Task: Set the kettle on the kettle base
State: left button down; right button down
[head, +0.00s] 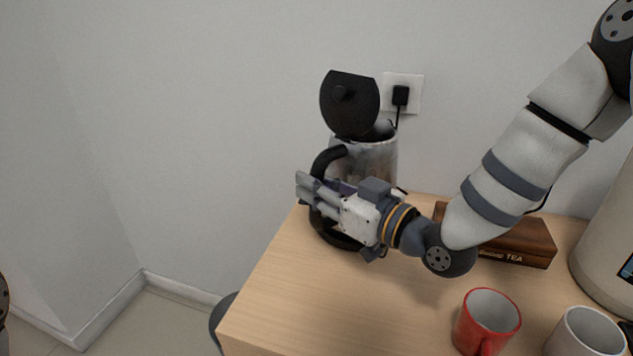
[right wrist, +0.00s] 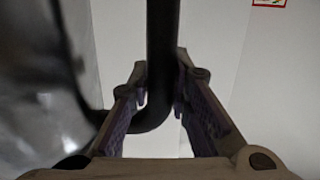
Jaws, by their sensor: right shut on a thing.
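The kettle (head: 378,157) is metal with a black handle, and its round black lid (head: 349,103) stands open. It is upright at the back left of the counter. My right gripper (head: 310,187) is shut on the kettle's black handle (head: 326,160) at the kettle's left side. In the right wrist view the dark handle (right wrist: 162,60) runs down between the two fingers (right wrist: 160,105), with the metal body (right wrist: 45,100) at the left. A black rim shows below the kettle; I cannot tell whether the kettle sits on its base. My left gripper is not in view.
A wooden tea box (head: 515,241) lies right of the kettle, behind my right arm. A red mug (head: 488,318) and a white mug (head: 587,335) stand at the front right. A large pale appliance (head: 610,240) is at the right edge. A plug (head: 400,96) sits in the wall socket. The front left counter (head: 320,300) is clear.

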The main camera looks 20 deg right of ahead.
jog(key=shift+r, duration=0.15)
